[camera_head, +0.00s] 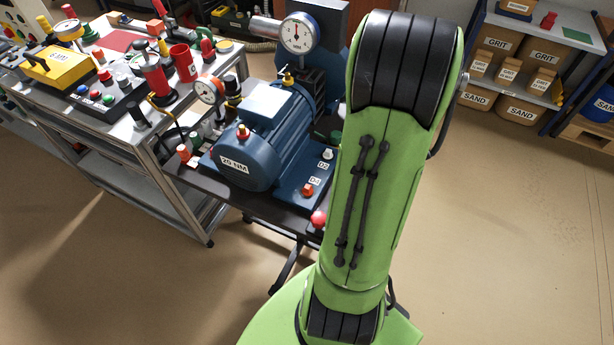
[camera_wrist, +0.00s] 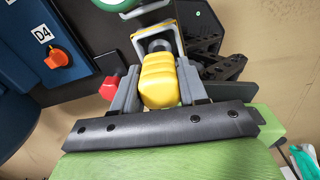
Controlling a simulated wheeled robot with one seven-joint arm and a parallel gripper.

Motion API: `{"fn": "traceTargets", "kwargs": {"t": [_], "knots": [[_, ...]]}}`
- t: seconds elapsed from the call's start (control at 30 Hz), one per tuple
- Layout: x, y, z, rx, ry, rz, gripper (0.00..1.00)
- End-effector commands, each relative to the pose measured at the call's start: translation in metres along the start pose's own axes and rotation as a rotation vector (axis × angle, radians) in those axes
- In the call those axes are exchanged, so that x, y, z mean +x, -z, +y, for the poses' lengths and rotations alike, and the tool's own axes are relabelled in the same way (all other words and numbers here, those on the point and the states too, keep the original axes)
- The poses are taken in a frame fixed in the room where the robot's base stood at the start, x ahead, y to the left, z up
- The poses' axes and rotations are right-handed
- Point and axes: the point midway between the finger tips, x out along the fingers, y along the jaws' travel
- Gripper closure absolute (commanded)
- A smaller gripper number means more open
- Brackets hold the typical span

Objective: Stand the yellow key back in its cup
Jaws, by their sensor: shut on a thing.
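In the wrist view the yellow key (camera_wrist: 158,78) shows as a ribbed yellow handle between the two grey fingers of my gripper (camera_wrist: 157,86). My gripper is shut on it. Just beyond the handle is a grey round part (camera_wrist: 155,45) inside a yellow-edged frame (camera_wrist: 166,28). I cannot tell whether this is the cup, or whether the key's lower end touches it. In the head view my own green arm hides my gripper and the key.
A blue panel with an orange knob (camera_wrist: 56,58) marked D4 lies left of my gripper. A red knob (camera_wrist: 108,88) is close to the left finger. A black rack (camera_wrist: 218,62) stands at the right. The blue motor (camera_head: 262,140) sits on the cart left of my arm.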

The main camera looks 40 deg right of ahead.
Motion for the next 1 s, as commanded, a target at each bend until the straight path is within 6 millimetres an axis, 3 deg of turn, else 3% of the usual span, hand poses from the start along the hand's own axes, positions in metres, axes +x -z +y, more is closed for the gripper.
{"fn": "traceTargets", "kwargs": {"t": [0.1,0.13,0.3,0.57,0.67,1.0], "knots": [[0.003,0.0,0.0,0.0,0.0,-0.001,1.0],[0.003,0.0,0.0,0.0,0.0,-0.001,0.54],[0.002,0.0,0.0,0.0,0.0,-0.001,0.28],[0.002,0.0,0.0,0.0,0.0,0.0,0.28],[-0.007,-0.001,0.0,0.0,-0.001,-0.004,0.28],[-0.1,-0.002,0.001,-0.002,-0.003,-0.009,0.28]]}}
